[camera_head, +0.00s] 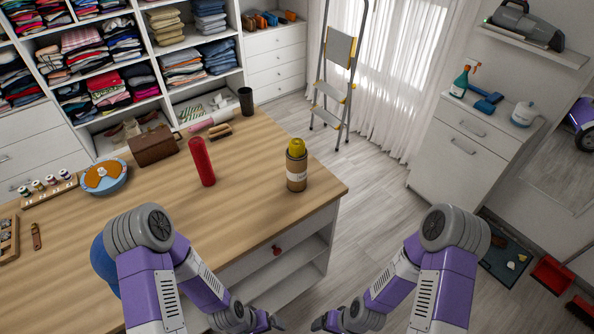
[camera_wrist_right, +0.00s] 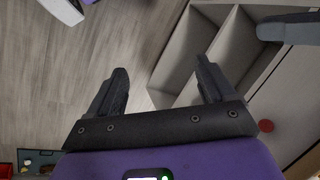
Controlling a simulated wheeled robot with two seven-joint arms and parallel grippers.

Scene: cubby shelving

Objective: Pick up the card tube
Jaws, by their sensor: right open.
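The card tube (camera_head: 297,172) is a brown cylinder with a pale label and a yellow top. It stands upright on the wooden counter near its right end. My right gripper (camera_head: 320,322) is low at the bottom of the head view, in front of the counter and well apart from the tube. In the right wrist view its two fingers are spread with nothing between them (camera_wrist_right: 159,78). My left gripper (camera_head: 272,322) hangs beside it, also away from the tube; its jaws are too small to read. The tube is not in the right wrist view.
A brown box (camera_head: 152,147), a blue round dish (camera_head: 104,178) and a dark cup (camera_head: 246,101) stand farther off. Open shelves (camera_wrist_right: 212,62) lie below the counter. Counter around the tube is clear.

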